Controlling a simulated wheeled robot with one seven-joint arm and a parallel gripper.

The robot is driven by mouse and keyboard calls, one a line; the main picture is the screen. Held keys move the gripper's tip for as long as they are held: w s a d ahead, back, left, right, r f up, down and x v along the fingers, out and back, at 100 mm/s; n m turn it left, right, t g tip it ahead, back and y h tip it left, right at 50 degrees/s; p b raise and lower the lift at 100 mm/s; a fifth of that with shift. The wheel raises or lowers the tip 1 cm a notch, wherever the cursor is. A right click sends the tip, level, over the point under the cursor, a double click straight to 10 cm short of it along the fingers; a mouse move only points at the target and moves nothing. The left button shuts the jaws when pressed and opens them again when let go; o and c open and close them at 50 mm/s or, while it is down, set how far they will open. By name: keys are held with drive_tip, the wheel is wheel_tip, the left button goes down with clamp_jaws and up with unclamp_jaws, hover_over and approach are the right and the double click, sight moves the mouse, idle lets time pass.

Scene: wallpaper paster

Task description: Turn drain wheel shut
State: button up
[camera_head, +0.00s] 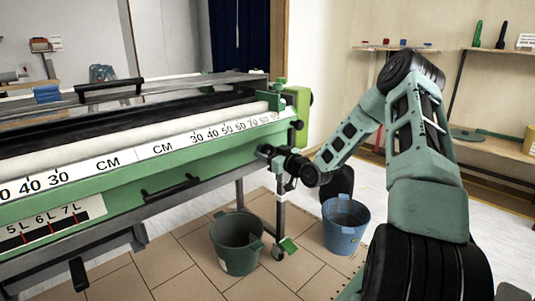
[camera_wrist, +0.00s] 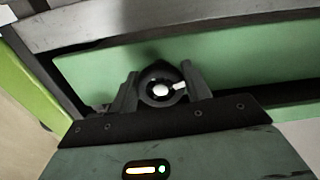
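The drain wheel (camera_wrist: 160,90) appears in the wrist view as a dark round knob with a shiny centre and a small white tab. Behind it is the green side of the paster (camera_head: 150,178). My gripper (camera_wrist: 160,84) has one finger on each side of the wheel. Little or no gap shows, so I cannot tell whether the fingers press on it or stand open around it. In the head view my gripper (camera_head: 266,153) is at the right end of the paster, under its scale. It hides the wheel there.
A dark green bucket (camera_head: 237,245) stands on the floor below the paster's right end. A blue bucket (camera_head: 346,226) stands to its right, below my arm. A metal leg with a caster (camera_head: 279,230) stands between them. Shelves (camera_head: 500,152) line the right wall.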

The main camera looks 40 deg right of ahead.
drive_tip(key=shift+r+m+p, duration=0.1)
drive_tip(key=shift+m+p, duration=0.3)
drive_tip(key=shift+p, duration=0.05)
drive_tip(key=m+p, duration=0.3)
drive_tip(key=m, duration=0.1)
drive_tip(key=shift+r, duration=0.1)
drive_tip(key=m+p, duration=0.3)
drive_tip(key=m, duration=0.2)
drive_tip(key=shift+a+p, duration=0.1)
drive_tip(key=shift+p, duration=0.2)
drive_tip(key=m+p, duration=0.2)
drive_tip(key=m, duration=0.3)
drive_tip(key=shift+m, duration=0.4)
drive_tip(key=m+p, duration=0.1)
drive_tip(key=m, duration=0.4)
drive_tip(key=shift+p, duration=0.35)
drive_tip(key=shift+m, duration=0.3)
drive_tip(key=o, duration=1)
drive_tip(key=s, duration=1.7)
drive_tip(key=shift+s+p, duration=0.25)
drive_tip(key=shift+p, duration=0.1)
